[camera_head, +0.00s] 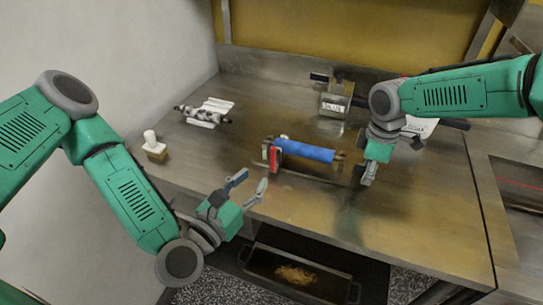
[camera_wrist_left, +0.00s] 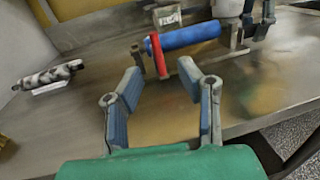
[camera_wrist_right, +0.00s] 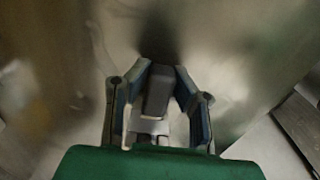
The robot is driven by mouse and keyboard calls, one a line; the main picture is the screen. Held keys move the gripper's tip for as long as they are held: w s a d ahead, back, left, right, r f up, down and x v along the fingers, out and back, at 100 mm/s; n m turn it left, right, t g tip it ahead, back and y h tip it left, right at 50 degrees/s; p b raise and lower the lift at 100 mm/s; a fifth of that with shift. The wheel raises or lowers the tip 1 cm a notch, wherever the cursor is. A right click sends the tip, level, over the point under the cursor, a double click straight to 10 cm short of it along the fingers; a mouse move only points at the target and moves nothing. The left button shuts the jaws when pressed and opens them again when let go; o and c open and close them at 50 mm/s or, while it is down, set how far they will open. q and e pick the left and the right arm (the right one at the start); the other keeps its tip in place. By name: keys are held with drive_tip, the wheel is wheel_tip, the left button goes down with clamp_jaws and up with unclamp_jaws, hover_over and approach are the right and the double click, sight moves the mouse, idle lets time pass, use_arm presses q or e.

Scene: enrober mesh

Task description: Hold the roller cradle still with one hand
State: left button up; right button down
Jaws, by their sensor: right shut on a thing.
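The roller cradle (camera_head: 312,176) stands on the steel bench with a blue roller (camera_head: 305,151) lying across it and a red piece (camera_head: 274,158) at its left end.
A patterned roller on a white rest (camera_head: 206,112) lies at the back left. A white-knobbed block (camera_head: 153,146) stands at the left edge. A metal box with a label (camera_head: 335,103) stands at the back. A dark tray (camera_head: 300,272) is below the bench's front edge. The front right bench is clear.

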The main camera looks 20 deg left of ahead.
use_arm(q)
hover_over(277, 170)
drive_tip(key=s, duration=0.1)
drive_tip(key=shift+d, duration=0.2)
drive_tip(key=shift+w, duration=0.4)
drive_tip(key=shift+a, duration=0.2)
